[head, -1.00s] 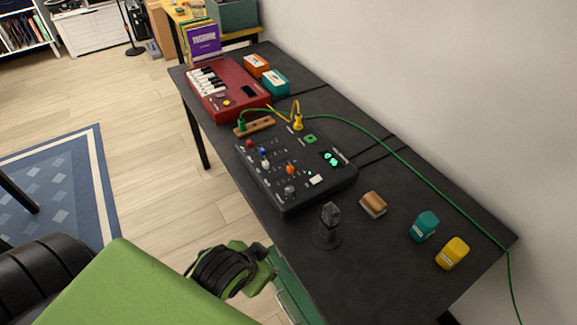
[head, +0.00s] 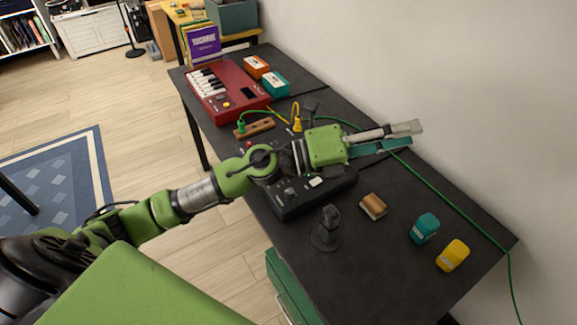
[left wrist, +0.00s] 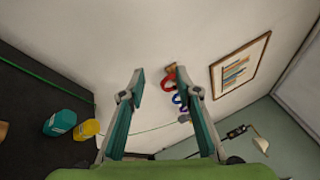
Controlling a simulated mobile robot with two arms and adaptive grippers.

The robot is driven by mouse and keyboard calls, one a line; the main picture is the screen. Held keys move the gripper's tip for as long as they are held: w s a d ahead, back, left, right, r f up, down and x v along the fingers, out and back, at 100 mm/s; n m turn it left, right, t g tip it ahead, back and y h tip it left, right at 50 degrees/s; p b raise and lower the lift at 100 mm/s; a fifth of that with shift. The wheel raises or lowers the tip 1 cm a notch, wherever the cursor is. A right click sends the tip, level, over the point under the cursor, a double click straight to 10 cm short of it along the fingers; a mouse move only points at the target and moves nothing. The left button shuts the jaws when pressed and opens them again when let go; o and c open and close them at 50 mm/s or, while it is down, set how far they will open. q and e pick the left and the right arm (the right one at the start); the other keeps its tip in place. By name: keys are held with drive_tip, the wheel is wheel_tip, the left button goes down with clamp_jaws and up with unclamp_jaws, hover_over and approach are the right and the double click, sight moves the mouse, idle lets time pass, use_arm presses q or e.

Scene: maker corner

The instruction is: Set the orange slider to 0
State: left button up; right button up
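The black control panel (head: 303,204) lies on the dark table. My left arm crosses above it in the head view and covers most of its face. The orange slider is hidden behind this arm, so its setting cannot be read. A grey knob (head: 290,194) and a white button (head: 316,182) show at the panel's near end. My left gripper (head: 414,135) reaches past the panel toward the wall, above the table. In the left wrist view its fingers (left wrist: 160,79) are spread apart with nothing between them. My right gripper is not in view.
A black stand (head: 327,230), a brown-topped block (head: 373,206), a teal jar (head: 424,228) and a yellow jar (head: 453,254) stand right of the panel. A red keyboard (head: 240,104) lies beyond it. A green cable (head: 440,182) runs along the wall side.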

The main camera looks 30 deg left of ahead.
use_arm(q)
drive_tip(key=w+a+f+m+g+y, duration=0.1)
drive_tip(key=a+f+m+g+y, duration=0.6)
drive_tip(key=f, duration=0.5)
drive_tip(key=w+a+f+m+y, duration=0.15)
drive_tip(key=a+y, duration=0.25)
drive_tip(key=a, duration=0.7)
drive_tip(key=a+f+n+y, duration=0.1)
drive_tip(key=a+f+y, duration=0.15)
drive_tip(key=a, duration=0.85)
drive_tip(key=shift+m+g+y, duration=0.3)
drive_tip(key=shift+m+y, duration=0.05)
drive_tip(key=p+x, duration=0.2)
drive_tip(key=x, duration=1.1)
drive_tip(key=shift+d, duration=0.2)
clamp_jaws()
drive_tip(key=shift+a, duration=0.1)
